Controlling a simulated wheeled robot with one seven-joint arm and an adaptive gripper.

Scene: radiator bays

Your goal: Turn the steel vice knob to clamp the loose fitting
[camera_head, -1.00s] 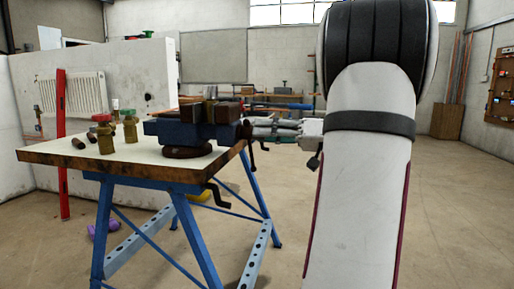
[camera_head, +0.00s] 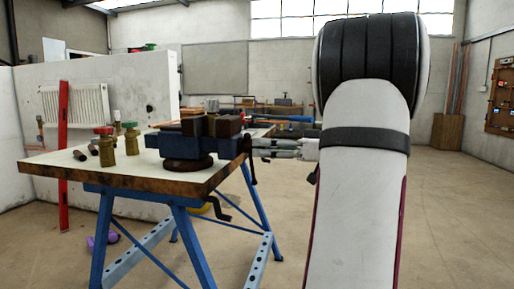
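A blue vice (camera_head: 190,147) with dark jaws stands on the near part of the workbench (camera_head: 130,177). Its knob end (camera_head: 248,148), with a dark handle hanging down, points right towards my gripper (camera_head: 258,147). My gripper comes in from the right, level with the vice screw, with its fingertips at or very near the knob. I cannot tell if they touch or grip it. Brass fittings with a red cap (camera_head: 105,148) and a green cap (camera_head: 131,138) stand on the bench left of the vice. Whether a fitting sits between the jaws is hidden.
Short dark pipe pieces (camera_head: 80,155) lie at the bench's left. A red level (camera_head: 63,155) leans by the white wall with a radiator (camera_head: 75,103). Floor at right is clear.

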